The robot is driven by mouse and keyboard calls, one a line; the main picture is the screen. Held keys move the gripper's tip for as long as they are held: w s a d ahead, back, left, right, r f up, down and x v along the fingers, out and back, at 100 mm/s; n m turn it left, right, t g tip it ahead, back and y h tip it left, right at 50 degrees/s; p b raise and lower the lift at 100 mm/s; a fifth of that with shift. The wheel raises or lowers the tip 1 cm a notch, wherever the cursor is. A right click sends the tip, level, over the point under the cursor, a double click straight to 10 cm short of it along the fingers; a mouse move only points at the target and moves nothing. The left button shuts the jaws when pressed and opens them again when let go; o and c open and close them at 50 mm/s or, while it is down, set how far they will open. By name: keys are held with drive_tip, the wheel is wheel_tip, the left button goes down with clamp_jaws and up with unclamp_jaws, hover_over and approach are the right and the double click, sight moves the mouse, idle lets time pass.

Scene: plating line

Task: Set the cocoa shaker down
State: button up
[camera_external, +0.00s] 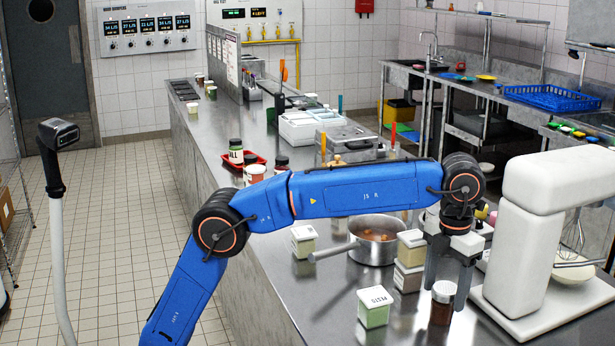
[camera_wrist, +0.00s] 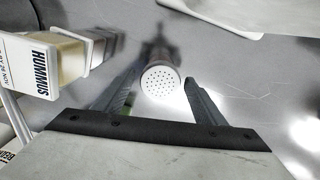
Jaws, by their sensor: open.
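The cocoa shaker (camera_external: 442,304) is a small brown jar with a pale lid, upright on the steel counter. In the wrist view its round white perforated top (camera_wrist: 160,80) shows from above. My gripper (camera_external: 448,292) reaches down over it from above. In the wrist view the two fingers of my gripper (camera_wrist: 160,95) stand apart on either side of the shaker, with a visible gap at each side. The jaws are open. The shaker's lower body is mostly hidden in the wrist view.
A pesto tub (camera_external: 374,307) stands left of the shaker. Stacked tubs (camera_external: 410,250) and a saucepan (camera_external: 373,243) are behind it. A hummus tub (camera_wrist: 48,60) is at the wrist view's left. A white stand mixer (camera_external: 517,255) stands close on the right. The counter's front left is clear.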

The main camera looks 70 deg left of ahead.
wheel_tip(320, 180, up, 7)
drive_tip(key=shift+r, duration=0.1)
idle(0.3)
idle(0.5)
